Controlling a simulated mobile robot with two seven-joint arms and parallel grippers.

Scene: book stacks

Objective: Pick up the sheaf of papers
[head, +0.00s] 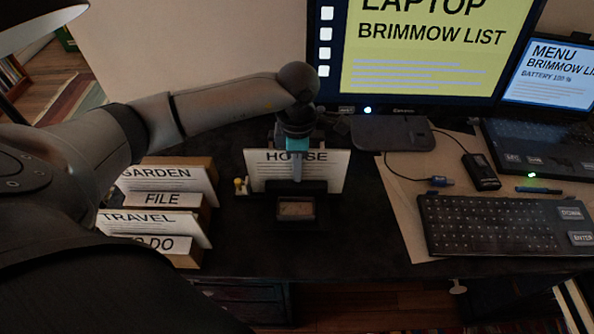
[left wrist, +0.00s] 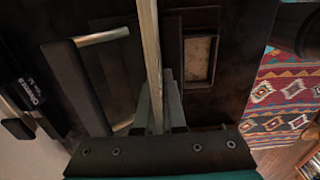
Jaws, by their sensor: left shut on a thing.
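The sheaf of papers (head: 326,172) stands upright on the dark desk, a white sheaf headed "HOUSE", in the middle of the head view. It stands in or just behind a low black holder (head: 297,188). My left gripper (head: 296,168) reaches down over its top edge and is shut on it. In the left wrist view the sheaf (left wrist: 150,45) shows edge-on as a pale strip between the fingers (left wrist: 158,112). Whether its bottom edge touches the desk is hidden. My right gripper is not in view.
A file rack (head: 199,165) with sheaves marked GARDEN, TRAVEL and TO DO stands at left. A monitor (head: 425,50) stands behind. A keyboard (head: 495,224), laptop (head: 545,140) and small black device (head: 481,171) lie at right. The desk's front middle is clear.

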